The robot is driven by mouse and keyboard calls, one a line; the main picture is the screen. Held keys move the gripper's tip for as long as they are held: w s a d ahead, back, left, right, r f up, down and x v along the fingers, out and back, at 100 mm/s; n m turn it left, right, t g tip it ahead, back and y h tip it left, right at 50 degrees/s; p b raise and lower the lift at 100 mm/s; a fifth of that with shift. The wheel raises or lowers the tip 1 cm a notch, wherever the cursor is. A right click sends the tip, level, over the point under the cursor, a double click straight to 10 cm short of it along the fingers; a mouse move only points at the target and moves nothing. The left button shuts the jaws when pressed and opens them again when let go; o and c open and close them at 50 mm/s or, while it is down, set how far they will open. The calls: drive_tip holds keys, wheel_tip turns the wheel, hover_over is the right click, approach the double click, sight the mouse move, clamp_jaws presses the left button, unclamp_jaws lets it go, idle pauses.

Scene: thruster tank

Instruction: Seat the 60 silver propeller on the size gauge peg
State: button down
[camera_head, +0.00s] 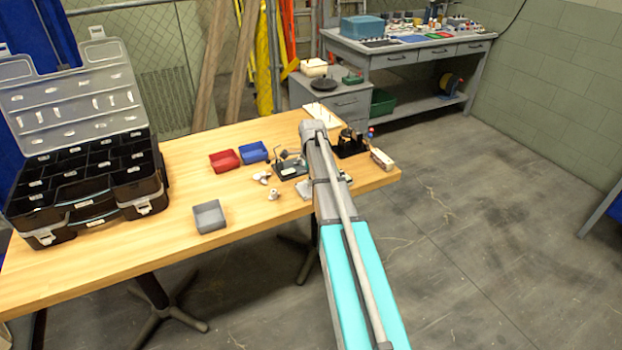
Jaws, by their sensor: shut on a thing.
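My arm reaches from the bottom of the picture over the right part of the wooden table, and its far end hides what lies behind it. My gripper does not show, and neither does anything held in it. Small silver-white propeller-like pieces lie left of the arm, one group (262,178) farther back and one piece (273,194) nearer. Their size marks are too small to read. A pale board (328,117) with thin upright pegs stands at the table's back, partly behind the arm; I cannot tell if it is the size gauge.
A red bin (224,160), a blue bin (254,152) and a grey bin (209,216) stand on the table (170,255). An open black case (85,185) fills the left end. A dark fixture (289,167) and a black device (351,144) flank the arm.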

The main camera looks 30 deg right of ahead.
drive_tip(key=shift+f+b, duration=0.3)
drive_tip(key=shift+f, duration=0.05)
drive_tip(key=shift+c, duration=2.2)
unclamp_jaws()
drive_tip(key=shift+r, duration=0.2)
wheel_tip(320, 180, up, 9)
drive_tip(key=p, duration=0.9)
drive_tip(key=shift+a+r+p, duration=0.1)
drive_tip(key=shift+r+p, duration=0.15)
drive_tip(key=shift+p, duration=0.2)
drive_tip(key=s+a+r+n+p, duration=0.1)
drive_tip(key=s+a, duration=0.2)
drive_tip(key=a, duration=0.8)
drive_tip(key=s+a, duration=0.3)
drive_tip(key=a, duration=0.9)
drive_tip(key=shift+s+a+r+n+p, duration=0.25)
drive_tip(key=shift+r+n+p, duration=0.15)
